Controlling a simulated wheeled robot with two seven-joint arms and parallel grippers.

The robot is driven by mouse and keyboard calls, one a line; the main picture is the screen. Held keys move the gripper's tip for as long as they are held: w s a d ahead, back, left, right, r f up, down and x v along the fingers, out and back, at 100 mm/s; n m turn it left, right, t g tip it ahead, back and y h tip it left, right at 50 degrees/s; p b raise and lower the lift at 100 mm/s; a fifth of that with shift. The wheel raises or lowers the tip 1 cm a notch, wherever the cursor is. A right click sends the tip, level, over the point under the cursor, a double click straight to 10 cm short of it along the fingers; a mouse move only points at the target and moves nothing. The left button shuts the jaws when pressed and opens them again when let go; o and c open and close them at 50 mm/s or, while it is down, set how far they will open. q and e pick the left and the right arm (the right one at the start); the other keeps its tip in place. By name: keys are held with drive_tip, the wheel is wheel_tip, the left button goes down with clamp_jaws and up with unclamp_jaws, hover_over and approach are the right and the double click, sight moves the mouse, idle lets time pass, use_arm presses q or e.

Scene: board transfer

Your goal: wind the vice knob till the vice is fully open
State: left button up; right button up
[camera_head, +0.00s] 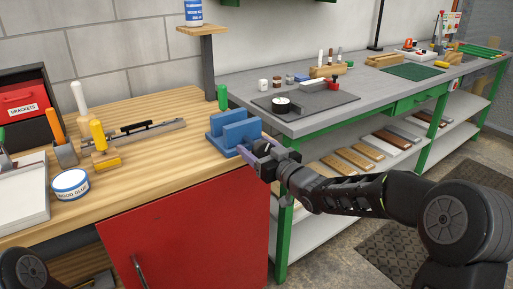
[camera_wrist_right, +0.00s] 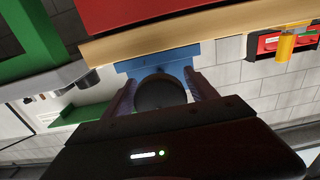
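The blue vice (camera_head: 236,131) stands at the right front corner of the wooden bench, with a gap showing between its two jaws. My right gripper (camera_head: 257,152) is at the front of the vice, with its purple fingers pointing toward it. In the right wrist view, the dark round vice knob (camera_wrist_right: 160,92) sits between the fingers of my right gripper (camera_wrist_right: 161,88). The blue vice body (camera_wrist_right: 150,61) shows behind the knob. My left gripper is out of view.
The wooden bench (camera_head: 150,190) also holds a glue tin (camera_head: 70,184), a white tray (camera_head: 22,198) and tools on the left. A red cabinet front (camera_head: 195,235) is below. A green-framed grey table (camera_head: 300,125) with several items stands at the right.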

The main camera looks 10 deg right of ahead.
drive_tip(key=c, duration=1.1)
drive_tip(key=shift+f+n+b, duration=0.2)
drive_tip(key=shift+n+b, duration=0.3)
drive_tip(key=shift+b, duration=0.5)
drive_tip(key=n+b, duration=0.2)
drive_tip(key=shift+b, duration=0.3)
drive_tip(key=shift+n+b, duration=0.6)
drive_tip(key=shift+b, duration=0.1)
drive_tip(key=shift+r+n+b, duration=0.15)
drive_tip(key=shift+n+b, duration=0.55)
drive_tip(key=shift+n, duration=0.1)
